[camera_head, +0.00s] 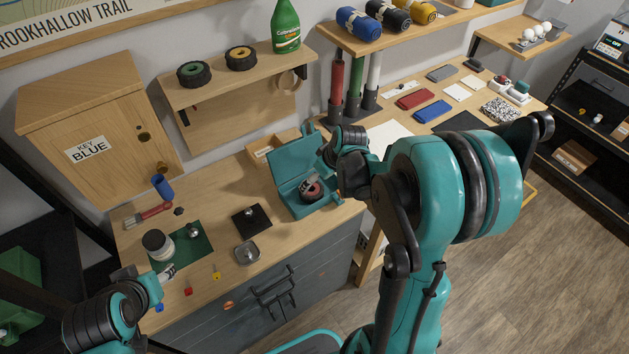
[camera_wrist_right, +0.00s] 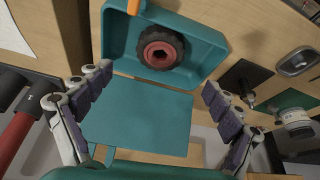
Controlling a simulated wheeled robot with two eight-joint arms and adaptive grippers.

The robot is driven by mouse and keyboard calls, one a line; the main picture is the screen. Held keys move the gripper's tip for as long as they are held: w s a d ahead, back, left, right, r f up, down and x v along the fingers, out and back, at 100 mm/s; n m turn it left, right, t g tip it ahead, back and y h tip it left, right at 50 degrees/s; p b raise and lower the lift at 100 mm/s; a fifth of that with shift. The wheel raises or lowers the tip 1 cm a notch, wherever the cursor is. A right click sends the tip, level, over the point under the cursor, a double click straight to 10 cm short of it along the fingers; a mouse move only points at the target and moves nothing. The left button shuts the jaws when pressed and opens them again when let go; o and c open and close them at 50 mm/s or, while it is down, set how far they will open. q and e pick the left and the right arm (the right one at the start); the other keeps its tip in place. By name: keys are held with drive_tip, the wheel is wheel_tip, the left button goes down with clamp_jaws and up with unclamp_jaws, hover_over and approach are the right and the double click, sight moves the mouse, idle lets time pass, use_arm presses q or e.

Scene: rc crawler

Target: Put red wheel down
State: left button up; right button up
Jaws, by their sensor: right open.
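The red wheel (camera_wrist_right: 161,50), a black tyre with a red hub, lies in the shallow tray of an open teal case (camera_wrist_right: 205,78). In the head view the wheel (camera_head: 315,192) shows in the near part of the case (camera_head: 291,207), partly hidden by my right gripper (camera_head: 310,183). In the right wrist view my right gripper (camera_wrist_right: 155,108) is open, its fingers spread wide on either side of a flat teal panel. The wheel is beyond the fingertips and apart from them. My left gripper (camera_head: 166,273) is over the bench's front left; its finger gap is unclear.
A black pad (camera_head: 252,222) with a metal part, a metal dish (camera_head: 247,253) and a white jar (camera_head: 158,244) on a green mat stand left of the case. A wooden cabinet (camera_head: 90,130) and a wheel shelf (camera_head: 233,83) stand behind. Bare bench lies between.

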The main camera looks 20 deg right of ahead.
drive_tip(key=s+a+r+m+t, duration=0.1)
drive_tip(key=s+a+r, duration=0.4)
drive_tip(key=s, duration=0.3)
drive_tip(key=s+a+r+m+t+h, duration=0.1)
drive_tip(key=s+a+r+m+t, duration=0.1)
drive_tip(key=s+a+r, duration=0.2)
drive_tip(key=s+r, duration=0.3)
drive_tip(key=s, duration=0.1)
drive_tip(key=shift+a, duration=0.35)
drive_tip(key=shift+s, duration=0.1)
wheel_tip(320, 180, down, 6)
drive_tip(key=b, duration=0.5)
drive_tip(key=shift+r, duration=0.15)
drive_tip(key=shift+c, duration=0.4)
